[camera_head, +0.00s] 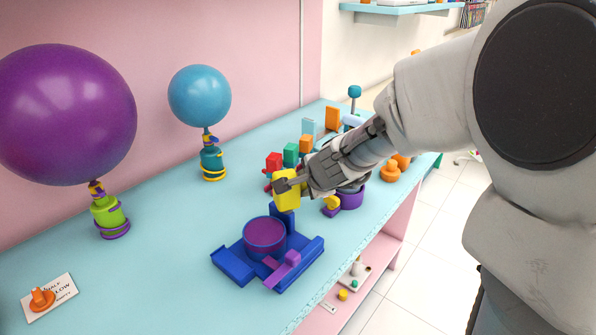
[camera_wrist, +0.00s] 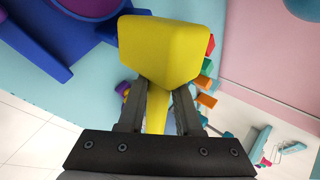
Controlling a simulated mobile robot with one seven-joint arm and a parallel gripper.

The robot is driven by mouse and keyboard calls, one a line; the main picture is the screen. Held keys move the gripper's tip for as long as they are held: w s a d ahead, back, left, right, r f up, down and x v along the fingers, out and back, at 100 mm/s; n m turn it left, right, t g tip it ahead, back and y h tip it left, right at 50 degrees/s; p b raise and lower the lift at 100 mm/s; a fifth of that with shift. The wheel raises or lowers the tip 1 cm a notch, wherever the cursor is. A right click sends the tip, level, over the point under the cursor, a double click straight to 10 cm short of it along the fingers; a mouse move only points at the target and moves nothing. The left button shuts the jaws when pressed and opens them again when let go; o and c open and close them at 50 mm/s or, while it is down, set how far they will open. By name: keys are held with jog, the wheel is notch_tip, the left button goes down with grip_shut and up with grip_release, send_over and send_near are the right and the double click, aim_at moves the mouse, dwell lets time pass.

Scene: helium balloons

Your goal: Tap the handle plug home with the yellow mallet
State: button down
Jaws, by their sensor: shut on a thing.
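My gripper (camera_head: 302,182) is shut on the handle of the yellow mallet (camera_head: 286,198). In the wrist view, the mallet's yellow head (camera_wrist: 165,45) sticks out beyond my fingers (camera_wrist: 158,102), with the handle between them. The mallet is held above the table, behind and a little right of a purple drum (camera_head: 265,236) in a blue fixture (camera_head: 233,266). A small purple piece (camera_head: 286,266) lies at the fixture's front and may be the handle plug; I cannot be sure. The blue fixture (camera_wrist: 50,45) also shows at upper left in the wrist view, apart from the mallet head.
A purple balloon (camera_head: 65,112) on a green base and a blue balloon (camera_head: 199,95) on a teal base stand at left and back. Several coloured blocks (camera_head: 291,155) stand behind my gripper. An orange piece (camera_head: 42,299) lies on a card.

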jog(key=shift+r+p, duration=2.2)
jog(key=shift+p, duration=0.2)
notch_tip(320, 180, up, 6)
jog(key=p, duration=0.6)
jog(key=shift+r, duration=0.15)
